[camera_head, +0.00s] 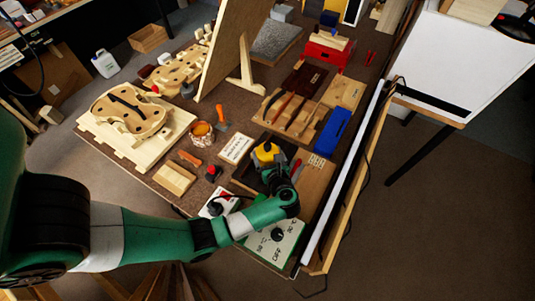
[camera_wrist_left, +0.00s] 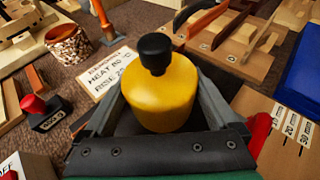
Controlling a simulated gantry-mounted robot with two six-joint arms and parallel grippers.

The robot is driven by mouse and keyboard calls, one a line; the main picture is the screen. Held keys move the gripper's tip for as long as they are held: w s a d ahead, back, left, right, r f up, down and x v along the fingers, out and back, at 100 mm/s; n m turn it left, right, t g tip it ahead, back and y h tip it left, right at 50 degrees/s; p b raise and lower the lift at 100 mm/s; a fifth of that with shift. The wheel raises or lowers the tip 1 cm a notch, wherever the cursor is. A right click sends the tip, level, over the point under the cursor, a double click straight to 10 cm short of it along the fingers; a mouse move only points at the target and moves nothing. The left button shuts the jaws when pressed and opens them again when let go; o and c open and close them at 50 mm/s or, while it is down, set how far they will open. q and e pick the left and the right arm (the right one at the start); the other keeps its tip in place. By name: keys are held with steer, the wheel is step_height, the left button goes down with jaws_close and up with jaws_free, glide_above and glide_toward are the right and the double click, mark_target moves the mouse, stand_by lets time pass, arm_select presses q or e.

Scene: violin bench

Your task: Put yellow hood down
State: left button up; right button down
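The yellow hood (camera_head: 268,153), a rounded body with a black knob on top, is at the front right of the bench in the head view. It is large and upright in the left wrist view (camera_wrist_left: 160,100). My left gripper (camera_head: 270,166) is at the hood, with one finger against each side of it in the wrist view (camera_wrist_left: 160,112). The fingers are shut on it. A dark flat surface lies around and below the hood. Its lower edge is hidden, so I cannot tell whether it touches that surface. My right gripper is not in view.
A white text card (camera_head: 236,148) lies left of the hood, and a blue box (camera_head: 333,131) stands to its right. A red-knobbed stamp (camera_head: 213,173) and a green-and-white control panel (camera_head: 275,243) are nearby. A wooden board with tools (camera_head: 292,116) lies behind.

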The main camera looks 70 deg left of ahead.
arm_select(q)
steer(key=shift+o, duration=0.3)
steer(key=shift+r+p, duration=0.2)
steer(key=shift+p, duration=0.1)
steer(key=shift+d+r, duration=0.2)
steer(key=shift+d, duration=0.15)
steer(key=p+v, duration=0.2)
steer(key=v, duration=0.9)
steer(key=shift+d, duration=0.15)
steer(key=shift+s, duration=0.1)
